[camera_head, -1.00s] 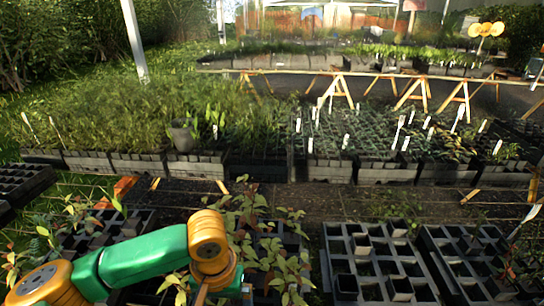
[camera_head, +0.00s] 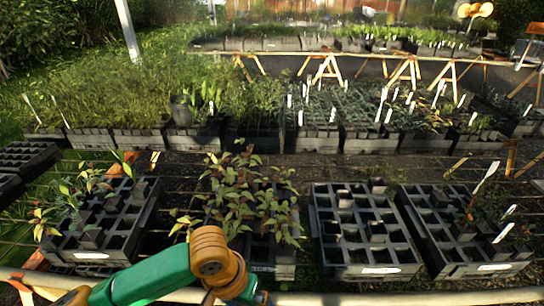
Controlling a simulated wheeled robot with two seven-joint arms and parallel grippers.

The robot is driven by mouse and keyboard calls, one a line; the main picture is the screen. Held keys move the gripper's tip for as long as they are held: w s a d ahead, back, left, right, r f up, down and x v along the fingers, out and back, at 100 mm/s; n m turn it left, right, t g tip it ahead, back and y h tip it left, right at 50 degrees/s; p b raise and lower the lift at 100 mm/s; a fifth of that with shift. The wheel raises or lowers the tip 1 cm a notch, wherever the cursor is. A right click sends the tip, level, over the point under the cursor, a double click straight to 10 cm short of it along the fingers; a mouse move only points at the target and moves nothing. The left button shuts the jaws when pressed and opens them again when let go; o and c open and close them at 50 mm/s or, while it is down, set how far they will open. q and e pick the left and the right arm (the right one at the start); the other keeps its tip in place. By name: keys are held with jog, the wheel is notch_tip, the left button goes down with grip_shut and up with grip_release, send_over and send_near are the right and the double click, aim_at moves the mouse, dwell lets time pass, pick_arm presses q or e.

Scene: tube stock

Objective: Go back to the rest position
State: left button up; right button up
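My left arm comes in at the bottom left, with green links and orange joints. Its end, with my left gripper, is mostly cut off by the bottom edge of the head view, so its fingers are hidden. My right gripper is not in view. A black tray (camera_head: 338,268) with mostly empty cells and a few dark pots stands right of the arm. Another black tray (camera_head: 447,262) with pots, small plants and white labels stands at the far right. A leafy reddish-green plant (camera_head: 245,197) grows in a tray just beyond my arm.
A tray of pots and seedlings (camera_head: 92,254) stands at the left. A pale rail (camera_head: 400,298) crosses the bottom. Behind lie rows of planted trays (camera_head: 140,140) and wooden trestles (camera_head: 328,68). A narrow gap separates the front trays from the rear row.

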pick_arm(q)
jog(key=s+d+f+m+t+h, duration=0.1)
jog(key=s+d+f+h, duration=0.1)
jog(key=s+d, duration=0.15)
jog(key=s+a+f+n+t+y, duration=0.1)
jog(key=s+a+f+y, duration=0.2)
jog(key=a, duration=0.5)
jog(key=s+a+f+n+t+y, duration=0.1)
jog(key=s+a+f, duration=0.35)
jog(key=a, duration=0.35)
notch_tip(320, 180, down, 17)
jog(key=s+g, duration=0.1)
jog(key=s, duration=0.1)
jog(key=s+a+f+g, duration=0.1)
jog(key=s+a+f, duration=0.1)
jog(key=s+f, duration=0.7)
jog(key=s, duration=0.2)
jog(key=shift+s+f, duration=0.25)
jog(key=shift+s, duration=0.1)
